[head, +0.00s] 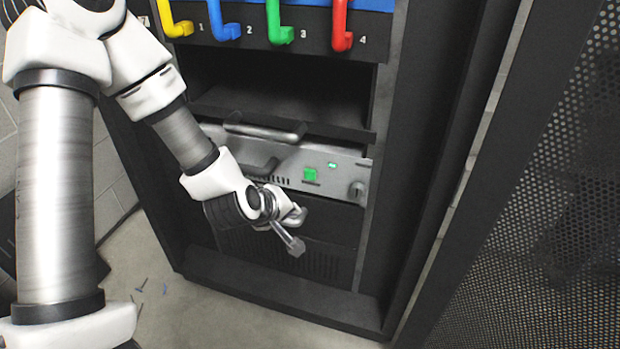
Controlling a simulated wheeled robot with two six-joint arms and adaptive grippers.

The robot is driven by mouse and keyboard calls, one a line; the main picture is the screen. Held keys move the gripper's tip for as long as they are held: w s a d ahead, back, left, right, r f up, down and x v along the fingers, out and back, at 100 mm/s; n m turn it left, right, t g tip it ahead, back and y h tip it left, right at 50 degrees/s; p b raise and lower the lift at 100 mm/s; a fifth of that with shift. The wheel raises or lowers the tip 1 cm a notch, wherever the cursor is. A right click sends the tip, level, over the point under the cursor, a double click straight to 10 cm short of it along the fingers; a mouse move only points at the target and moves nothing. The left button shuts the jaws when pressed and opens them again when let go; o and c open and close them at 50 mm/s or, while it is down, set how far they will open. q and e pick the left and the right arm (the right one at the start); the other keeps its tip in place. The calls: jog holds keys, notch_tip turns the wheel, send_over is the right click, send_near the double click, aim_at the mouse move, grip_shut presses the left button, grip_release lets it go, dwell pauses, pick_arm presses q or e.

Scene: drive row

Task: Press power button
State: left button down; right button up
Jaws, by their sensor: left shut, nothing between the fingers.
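My left gripper (296,248) is shut and empty. It is below the button and slightly to its left, in front of the darker lower part of the rack, and appears apart from the button. My left arm covers the left part of the silver panel. My right gripper is not in view.
Colored hooks, yellow, blue, green and red (342,40), hang in a numbered row above. An open dark shelf and a metal handle (265,131) lie above the panel. A perforated door (560,200) stands at right. Small screws (141,285) lie on the floor.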

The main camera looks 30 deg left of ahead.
pick_arm(q)
jog(key=shift+w+a, duration=0.35)
jog(key=shift+w, duration=1.05)
jog(key=shift+w+a, duration=0.35)
jog(key=shift+w, duration=1.1)
jog(key=shift+w+a, duration=0.35)
jog(key=shift+w, duration=1.05)
jog(key=shift+w, duration=0.1)
jog(key=shift+w+a, duration=0.1)
jog(key=shift+w, duration=0.2)
jog(key=shift+w+a, duration=0.1)
jog(key=shift+w, duration=0.3)
jog(key=shift+s+d, duration=0.2)
jog(key=shift+s, duration=0.6)
jog(key=shift+s+d+p, duration=0.15)
jog(key=shift+s+d, duration=0.05)
jog(key=shift+s, duration=0.6)
jog(key=shift+s+d+p, duration=0.1)
jog(key=shift+s+d, duration=0.1)
jog(key=shift+s, duration=0.65)
jog(key=shift+s+d+p, duration=0.15)
jog(key=shift+s+d, duration=0.05)
jog(key=shift+s, duration=0.6)
